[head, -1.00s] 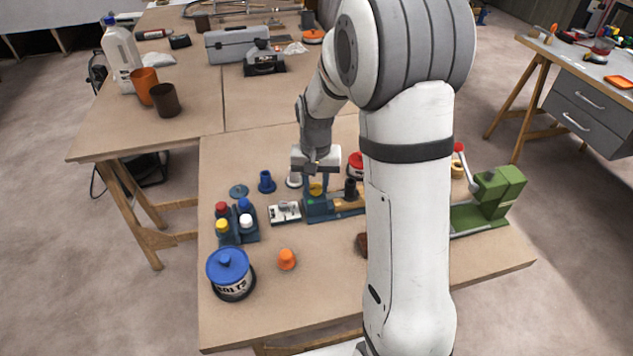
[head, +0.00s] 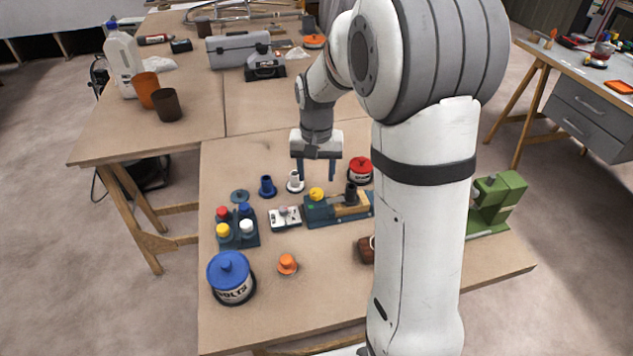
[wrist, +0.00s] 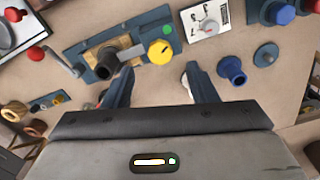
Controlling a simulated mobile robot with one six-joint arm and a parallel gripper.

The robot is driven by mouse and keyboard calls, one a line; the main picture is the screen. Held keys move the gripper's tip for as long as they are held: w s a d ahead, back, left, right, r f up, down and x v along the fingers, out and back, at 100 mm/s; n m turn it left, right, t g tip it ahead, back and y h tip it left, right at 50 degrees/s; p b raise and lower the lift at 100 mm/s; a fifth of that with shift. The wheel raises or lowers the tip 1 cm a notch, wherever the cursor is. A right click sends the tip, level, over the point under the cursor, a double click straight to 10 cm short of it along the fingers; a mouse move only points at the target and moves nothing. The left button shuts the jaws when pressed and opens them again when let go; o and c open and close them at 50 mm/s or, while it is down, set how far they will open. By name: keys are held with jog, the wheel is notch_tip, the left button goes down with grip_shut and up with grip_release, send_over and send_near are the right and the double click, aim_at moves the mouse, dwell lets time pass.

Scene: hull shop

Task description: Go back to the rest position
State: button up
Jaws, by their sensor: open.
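My gripper (head: 316,172) is open and empty above the near table, fingers pointing down, behind a blue fixture (head: 318,217) with a yellow knob (head: 316,194), a wooden block and a dark cylinder. In the wrist view my gripper (wrist: 153,80) has its two fingers apart with nothing between them. The yellow knob (wrist: 160,51) and the fixture (wrist: 142,50) lie beyond the fingertips. A white-and-dark spool-like piece (head: 295,181) stands just left of the gripper, and a blue one (head: 267,186) farther left. My arm hides part of the table's right side.
A switch box (head: 285,218), a rack of coloured caps (head: 237,228), a blue-lidded tin (head: 231,278), and an orange knob (head: 287,264) stand on the left. A red-lidded tin (head: 360,170) is right of the gripper; a green machine (head: 495,203) is at the right.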

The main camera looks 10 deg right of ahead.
jog(key=shift+r, duration=1.15)
jog(key=shift+r, duration=0.1)
jog(key=s+r+n+t, duration=0.1)
jog(key=s+r, duration=0.2)
jog(key=s, duration=0.7)
jog(key=s+r+n+t+p, duration=0.1)
jog(key=s+r+n, duration=0.1)
jog(key=s, duration=0.9)
jog(key=shift+s+d+r+t, duration=0.2)
jog(key=shift+r+t, duration=0.1)
jog(key=shift+r, duration=0.4)
